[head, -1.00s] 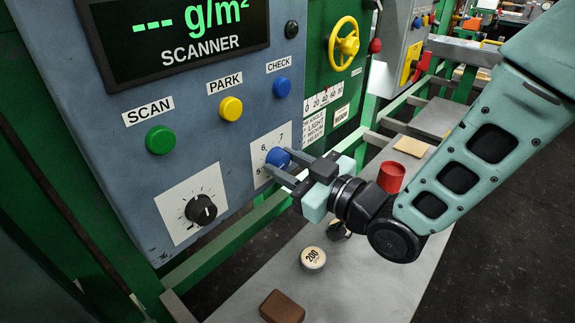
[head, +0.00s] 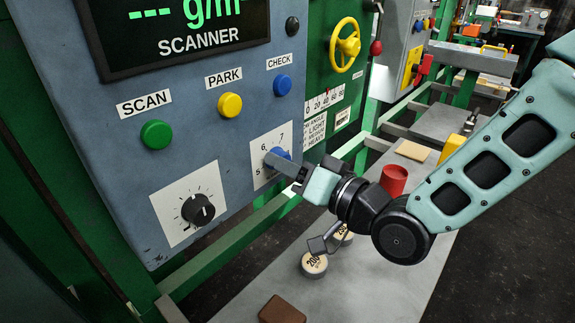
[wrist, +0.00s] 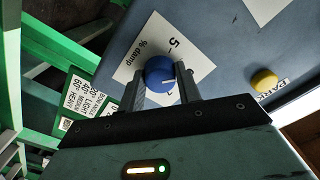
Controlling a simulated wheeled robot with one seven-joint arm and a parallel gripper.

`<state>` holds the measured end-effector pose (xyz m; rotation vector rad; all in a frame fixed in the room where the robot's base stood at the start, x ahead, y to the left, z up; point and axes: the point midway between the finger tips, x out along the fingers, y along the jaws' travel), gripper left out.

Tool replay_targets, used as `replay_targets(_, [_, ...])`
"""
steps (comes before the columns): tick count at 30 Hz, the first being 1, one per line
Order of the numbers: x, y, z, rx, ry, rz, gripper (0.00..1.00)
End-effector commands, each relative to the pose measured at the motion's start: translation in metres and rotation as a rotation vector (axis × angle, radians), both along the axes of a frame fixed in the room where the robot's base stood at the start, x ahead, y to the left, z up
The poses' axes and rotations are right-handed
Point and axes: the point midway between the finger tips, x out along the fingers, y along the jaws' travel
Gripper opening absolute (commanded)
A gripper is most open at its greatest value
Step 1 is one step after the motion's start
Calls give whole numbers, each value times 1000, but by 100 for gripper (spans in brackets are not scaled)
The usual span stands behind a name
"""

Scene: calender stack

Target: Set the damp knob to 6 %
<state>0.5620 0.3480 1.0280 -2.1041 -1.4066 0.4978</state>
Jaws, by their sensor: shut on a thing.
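The damp knob (head: 283,152) is a round blue knob on a white card (head: 262,146) low on the right of the grey-blue panel. In the head view, 5, 6 and 7 show on the card. My gripper (head: 278,160) is at the knob, partly covering it. In the wrist view my gripper (wrist: 162,82) has a finger on each side of the blue knob (wrist: 159,69) and is shut on it. A short pale mark shows on the knob, but its exact reading cannot be told. The card reads "% damp" there, with a 5 in view.
A black dial (head: 198,209) sits left of the knob. Green SCAN (head: 156,134), yellow PARK (head: 230,105) and blue CHECK (head: 282,85) buttons are above. Below, a grey bench (head: 345,285) holds round weights (head: 314,266), a brown block (head: 282,309) and a red cup (head: 393,180).

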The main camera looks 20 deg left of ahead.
Motion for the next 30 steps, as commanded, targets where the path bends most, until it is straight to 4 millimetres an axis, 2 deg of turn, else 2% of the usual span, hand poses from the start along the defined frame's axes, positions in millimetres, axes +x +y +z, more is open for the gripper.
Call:
replay_targets(12, [0,0,0,88,215,-2,11])
replay_targets(30, [0,0,0,107,259,-1,11])
